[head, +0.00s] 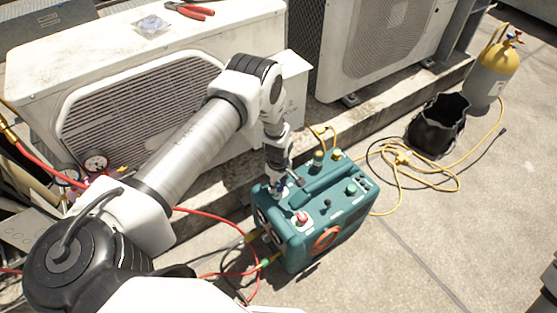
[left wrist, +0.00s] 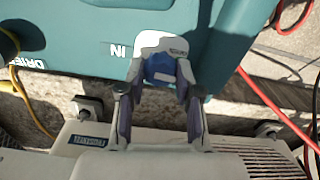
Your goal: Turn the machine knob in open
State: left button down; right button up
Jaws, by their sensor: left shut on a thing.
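The machine is a teal box-shaped unit (head: 335,215) standing on the concrete, with several knobs and fittings on its top. The blue knob (left wrist: 160,68), beside the upside-down "IN" label, shows in the left wrist view. In the head view the gripper and wrist largely hide this knob. My right gripper is not in view.
White condenser units (head: 140,100) stand behind on a concrete ledge. Red and yellow hoses run around the machine. A yellow-topped grey cylinder (head: 490,75) and an open black bag (head: 438,128) stand at the right. The pavement at the lower right is mostly clear.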

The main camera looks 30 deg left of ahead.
aim_at(279, 186)
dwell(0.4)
pick_arm(q)
jog(key=c, duration=0.8)
grip_release()
notch_tip(279, 186, up, 12)
